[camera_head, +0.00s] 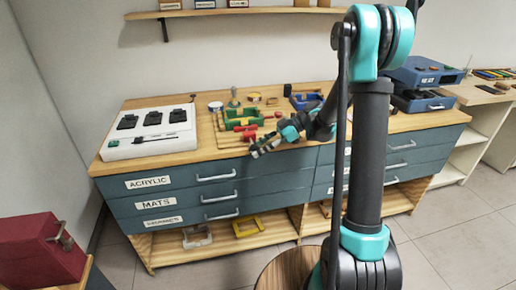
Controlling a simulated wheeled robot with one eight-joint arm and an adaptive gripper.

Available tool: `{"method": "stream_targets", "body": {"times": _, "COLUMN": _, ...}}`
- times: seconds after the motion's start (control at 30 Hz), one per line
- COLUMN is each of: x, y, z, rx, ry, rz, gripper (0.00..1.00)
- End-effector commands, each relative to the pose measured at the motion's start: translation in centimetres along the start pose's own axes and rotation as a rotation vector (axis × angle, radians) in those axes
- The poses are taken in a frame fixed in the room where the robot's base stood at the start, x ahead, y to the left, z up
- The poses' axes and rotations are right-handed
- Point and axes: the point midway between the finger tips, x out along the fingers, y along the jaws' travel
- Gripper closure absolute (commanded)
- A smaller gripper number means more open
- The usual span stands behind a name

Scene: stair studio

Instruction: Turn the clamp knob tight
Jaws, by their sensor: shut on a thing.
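My gripper (263,147) is at the front edge of the workbench top (190,156), with my arm reaching to it from the right. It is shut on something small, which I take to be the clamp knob. The fingers mostly hide it, and its turn angle is too small to read. Just behind the gripper stands a green clamp-like block (243,117) on a wooden board. Red parts (245,128) lie in front of that block, close to the gripper. I cannot tell whether they belong to the clamp.
A white panel with black parts (150,133) stands on the bench's left. Labelled drawers (150,184) are below. A red box (42,250) is at lower left.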

Motion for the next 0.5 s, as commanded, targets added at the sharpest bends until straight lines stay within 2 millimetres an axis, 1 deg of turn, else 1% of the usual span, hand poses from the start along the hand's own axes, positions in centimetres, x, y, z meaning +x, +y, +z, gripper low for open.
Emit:
{"method": "stream_targets", "body": {"times": 0.03, "x": 0.11, "y": -0.47, "z": 0.37, "rx": 0.002, "ry": 0.043, "rz": -0.009, "gripper": 0.98}}
{"method": "stream_targets", "body": {"times": 0.5, "x": 0.63, "y": -0.52, "z": 0.85, "rx": 0.002, "ry": 0.464, "rz": -0.013, "gripper": 0.97}}
